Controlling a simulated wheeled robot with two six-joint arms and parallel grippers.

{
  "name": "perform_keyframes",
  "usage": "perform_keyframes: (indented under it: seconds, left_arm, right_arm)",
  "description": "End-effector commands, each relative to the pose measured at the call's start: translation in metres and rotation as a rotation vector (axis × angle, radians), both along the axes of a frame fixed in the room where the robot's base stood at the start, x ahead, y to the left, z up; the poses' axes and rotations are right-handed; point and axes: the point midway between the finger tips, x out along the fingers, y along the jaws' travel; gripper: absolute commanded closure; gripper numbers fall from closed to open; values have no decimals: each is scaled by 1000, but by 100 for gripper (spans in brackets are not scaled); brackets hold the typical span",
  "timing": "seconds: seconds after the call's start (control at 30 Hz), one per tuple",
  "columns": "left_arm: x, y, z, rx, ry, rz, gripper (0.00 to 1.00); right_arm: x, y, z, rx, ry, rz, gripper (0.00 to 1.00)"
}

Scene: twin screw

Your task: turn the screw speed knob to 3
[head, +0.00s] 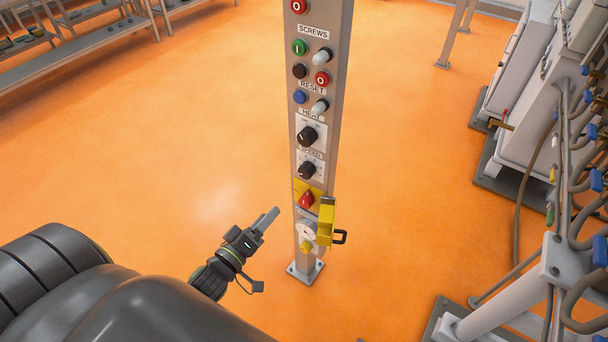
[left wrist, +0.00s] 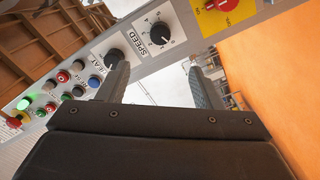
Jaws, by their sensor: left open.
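The screw speed knob (head: 307,170) is a black dial on a pale plate on the grey control post (head: 322,60). In the left wrist view the knob (left wrist: 160,33) sits beside the SPEED label, with numbers around it; I cannot read its setting for sure. My left gripper (head: 268,218) is open and empty, left of the post and lower in the head view than the knob. In the left wrist view the knob is above the gap between the spread fingers (left wrist: 160,85), with no finger touching it. My right gripper is not in view.
The similar black heat knob (head: 307,136) is above the speed knob. Below are a red switch (head: 306,200) on yellow and a yellow hinged piece (head: 327,220) jutting right. Several buttons sit higher. Machinery with hoses (head: 570,150) stands at right. Orange floor left of the post is clear.

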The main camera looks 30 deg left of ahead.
Motion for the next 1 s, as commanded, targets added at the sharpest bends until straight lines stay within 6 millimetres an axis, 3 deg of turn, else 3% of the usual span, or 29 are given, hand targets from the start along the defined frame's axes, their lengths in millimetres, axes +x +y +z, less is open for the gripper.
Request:
perform_keyframes:
  seconds: [0.17,0.7,1.0]
  left_arm:
    - [22,-2,3,0,-3,-1,41]
    - [130,-10,0,0,-1,0,41]
    - [166,-13,0,1,1,1,41]
  right_arm:
    - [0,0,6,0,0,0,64]
    - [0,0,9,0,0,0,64]
    - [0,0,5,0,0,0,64]
